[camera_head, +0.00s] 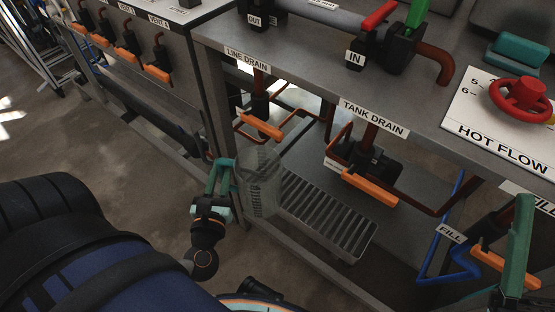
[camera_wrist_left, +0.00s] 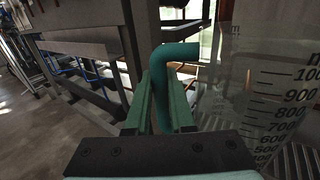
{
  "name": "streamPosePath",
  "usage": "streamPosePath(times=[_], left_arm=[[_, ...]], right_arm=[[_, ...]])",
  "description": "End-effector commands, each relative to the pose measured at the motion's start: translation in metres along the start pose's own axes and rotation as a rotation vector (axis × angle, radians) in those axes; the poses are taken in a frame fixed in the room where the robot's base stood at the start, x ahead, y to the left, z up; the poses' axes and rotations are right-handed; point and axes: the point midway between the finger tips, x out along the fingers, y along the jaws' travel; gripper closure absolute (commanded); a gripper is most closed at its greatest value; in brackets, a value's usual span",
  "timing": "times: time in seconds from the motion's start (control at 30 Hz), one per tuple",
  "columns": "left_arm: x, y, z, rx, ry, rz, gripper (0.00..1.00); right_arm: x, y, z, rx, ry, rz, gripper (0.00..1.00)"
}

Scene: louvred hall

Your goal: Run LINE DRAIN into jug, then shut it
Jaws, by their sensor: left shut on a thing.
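The clear jug (camera_head: 261,178) is upright at the left end of the grate, and I cannot tell whether it rests there. No liquid shows in it. My left gripper (camera_head: 219,178) is shut on its teal handle (camera_wrist_left: 180,52); the wrist view shows the fingers (camera_wrist_left: 160,95) around the handle and the jug's scale (camera_wrist_left: 275,100) beside them. The LINE DRAIN label (camera_head: 247,59) is on the bench edge. Its orange lever (camera_head: 260,126) sits on a brown pipe just above the jug mouth; the outlet is hard to see. A green part (camera_head: 520,235) at lower right may be my right gripper; its opening is unclear.
The slotted metal grate (camera_head: 326,217) extends right of the jug. The TANK DRAIN lever (camera_head: 369,188) is above it, on brown piping. A FILL lever (camera_head: 505,269) is at right, the red HOT FLOW wheel (camera_head: 524,94) above. The bench edge overhangs the drains. Floor at left is open.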

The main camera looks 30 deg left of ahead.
Motion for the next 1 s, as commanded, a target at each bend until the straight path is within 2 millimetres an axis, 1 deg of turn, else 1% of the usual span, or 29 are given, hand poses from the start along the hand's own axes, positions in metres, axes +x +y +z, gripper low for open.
streamPosePath(times=[0.07, 0.17, 0.43, 0.5, 0.63, 0.73, 0.87, 0.97, 1.0], left_arm=[[0.007, -0.002, -0.004, 0.0, -0.003, 0.001, 1.0], [0.026, -0.007, -0.013, -0.003, -0.007, 0.001, 1.0], [0.091, -0.026, -0.044, -0.002, -0.007, 0.001, 1.0], [0.101, -0.028, -0.062, 0.0, -0.003, 0.001, 1.0], [0.117, -0.033, -0.082, 0.0, -0.002, 0.0, 1.0], [0.124, -0.035, -0.089, 0.0, -0.001, -0.001, 1.0], [0.128, -0.037, -0.092, -0.001, -0.002, -0.001, 1.0], [0.133, -0.038, -0.101, -0.001, -0.002, 0.0, 1.0], [0.136, -0.039, -0.106, -0.002, -0.002, 0.0, 1.0]], right_arm=[[-0.003, -0.002, 0.003, 0.004, -0.001, -0.001, 0.5], [-0.008, -0.005, 0.008, 0.014, -0.003, -0.002, 0.5], [-0.027, -0.016, 0.028, 0.055, -0.011, -0.006, 0.5], [-0.035, -0.021, 0.036, 0.053, -0.017, -0.009, 0.5], [-0.044, -0.028, 0.046, 0.042, -0.025, -0.016, 0.5], [-0.048, -0.03, 0.05, 0.038, -0.029, -0.019, 0.5], [-0.049, -0.032, 0.051, 0.034, -0.031, -0.022, 0.5], [-0.054, -0.035, 0.056, 0.028, -0.033, -0.025, 0.5], [-0.057, -0.037, 0.059, 0.025, -0.035, -0.027, 0.5]])
